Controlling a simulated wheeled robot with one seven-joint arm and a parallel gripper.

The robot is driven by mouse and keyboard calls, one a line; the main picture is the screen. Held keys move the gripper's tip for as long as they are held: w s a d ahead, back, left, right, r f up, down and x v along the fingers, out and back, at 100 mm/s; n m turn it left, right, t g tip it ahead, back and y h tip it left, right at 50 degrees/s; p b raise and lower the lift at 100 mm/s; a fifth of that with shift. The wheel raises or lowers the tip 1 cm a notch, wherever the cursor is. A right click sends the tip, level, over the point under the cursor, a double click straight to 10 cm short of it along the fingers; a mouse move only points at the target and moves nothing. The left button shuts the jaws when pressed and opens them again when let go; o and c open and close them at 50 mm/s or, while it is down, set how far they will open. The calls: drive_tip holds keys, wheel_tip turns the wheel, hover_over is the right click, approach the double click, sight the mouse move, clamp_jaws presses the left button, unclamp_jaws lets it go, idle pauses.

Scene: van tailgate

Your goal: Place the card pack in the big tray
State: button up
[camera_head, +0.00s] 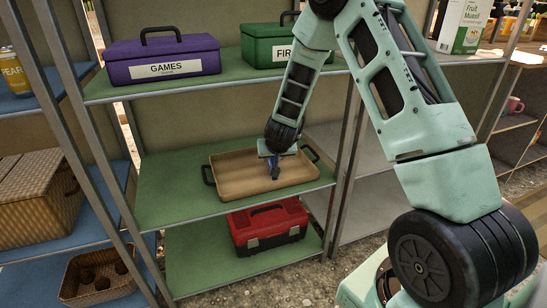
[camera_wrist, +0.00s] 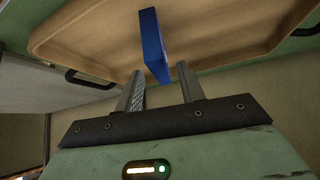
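The card pack (camera_wrist: 153,45) is a thin blue box. It stands on edge over the floor of the big tan tray (camera_wrist: 95,62), just beyond my fingertips in the wrist view. In the head view the pack (camera_head: 274,170) shows as a small dark blue shape right under my gripper (camera_head: 275,158), inside the outline of the tray (camera_head: 228,187). In the wrist view the two fingers of my gripper (camera_wrist: 160,78) are apart, with small gaps visible on either side of the pack. Whether the pack touches the tray floor is hard to tell.
The tray has black handles and sits on a green middle shelf (camera_head: 162,185). Above are a purple GAMES box (camera_head: 165,58) and a green box (camera_head: 262,42). A red toolbox (camera_head: 268,225) is below. Metal shelf posts stand on both sides. Wicker baskets (camera_head: 38,200) are at left.

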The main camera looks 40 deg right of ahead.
drive_tip(key=p+v, duration=0.3)
drive_tip(key=v, duration=0.7)
drive_tip(key=s+a+r+n+g+y, duration=0.1)
drive_tip(key=s+a+r+n+y, duration=0.15)
drive_tip(key=a, duration=0.45)
drive_tip(key=s+a+r+n+y, duration=0.1)
drive_tip(key=s+a, duration=0.2)
drive_tip(key=a, duration=0.5)
drive_tip(key=s+a+r+n+g+y, duration=0.1)
drive_tip(key=s+a+r+n+y, duration=0.15)
drive_tip(key=a, duration=0.45)
drive_tip(key=s+a+r+n+g, duration=0.1)
drive_tip(key=s+a+n, duration=0.1)
drive_tip(key=s, duration=0.5)
drive_tip(key=s+a+r+n+g+h, duration=0.1)
drive_tip(key=s+a+n+g, duration=0.1)
drive_tip(key=s, duration=0.6)
drive_tip(key=s+a+r+n+g+h, duration=0.1)
drive_tip(key=s+a+r+n, duration=0.1)
drive_tip(key=s, duration=0.6)
drive_tip(key=shift+a+n+g, duration=0.3)
drive_tip(key=shift+n+g, duration=0.1)
drive_tip(key=shift+n, duration=0.1)
drive_tip(key=shift+r, duration=0.1)
wheel_tip(320, 180, up, 27)
drive_tip(key=p, duration=2.7)
